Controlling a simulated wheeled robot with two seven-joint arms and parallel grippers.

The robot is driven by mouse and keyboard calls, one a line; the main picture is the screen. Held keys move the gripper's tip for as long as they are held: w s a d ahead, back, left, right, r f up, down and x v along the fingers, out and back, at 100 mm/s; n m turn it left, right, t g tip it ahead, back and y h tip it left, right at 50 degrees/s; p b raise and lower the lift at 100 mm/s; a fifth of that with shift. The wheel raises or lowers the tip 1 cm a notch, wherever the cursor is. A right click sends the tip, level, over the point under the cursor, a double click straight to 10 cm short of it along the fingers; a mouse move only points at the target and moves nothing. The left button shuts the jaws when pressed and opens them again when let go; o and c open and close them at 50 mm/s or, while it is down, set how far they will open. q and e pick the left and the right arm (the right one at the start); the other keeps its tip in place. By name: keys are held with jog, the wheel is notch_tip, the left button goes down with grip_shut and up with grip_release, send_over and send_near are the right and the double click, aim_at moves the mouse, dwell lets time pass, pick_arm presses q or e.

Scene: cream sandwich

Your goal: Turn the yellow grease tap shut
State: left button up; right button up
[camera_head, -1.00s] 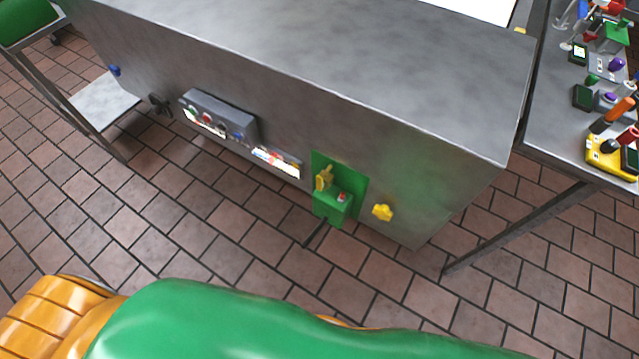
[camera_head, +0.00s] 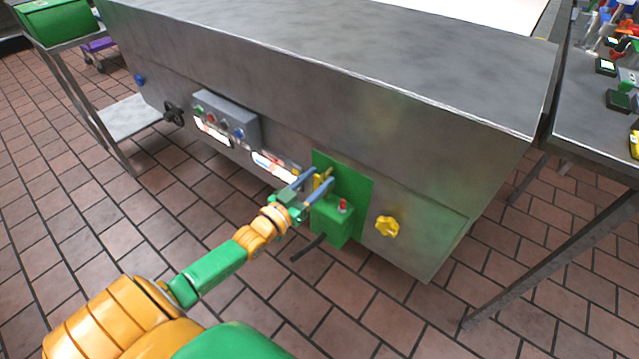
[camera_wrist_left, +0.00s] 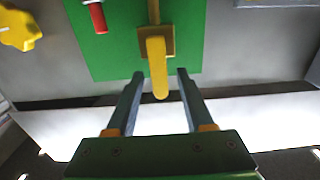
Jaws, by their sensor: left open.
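The yellow grease tap (camera_wrist_left: 157,62) is a yellow lever on a small square base, mounted on a green panel (camera_head: 355,190) on the side of the grey metal counter. My left gripper (camera_head: 318,182) is at the tap in the head view and partly hides it. In the left wrist view my left gripper (camera_wrist_left: 160,75) is open, with its two fingers on either side of the lever's tip. A gap shows between each finger and the lever. My right gripper is not in view.
A green box (camera_head: 332,222) with a red button juts out below the tap. A yellow knob (camera_head: 387,227) sits to its right. A grey control box (camera_head: 226,118) is further left. The counter (camera_head: 330,60) has a cluttered table at its right.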

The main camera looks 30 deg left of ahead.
pick_arm(q)
jog(key=shift+w, duration=0.15)
grip_shut()
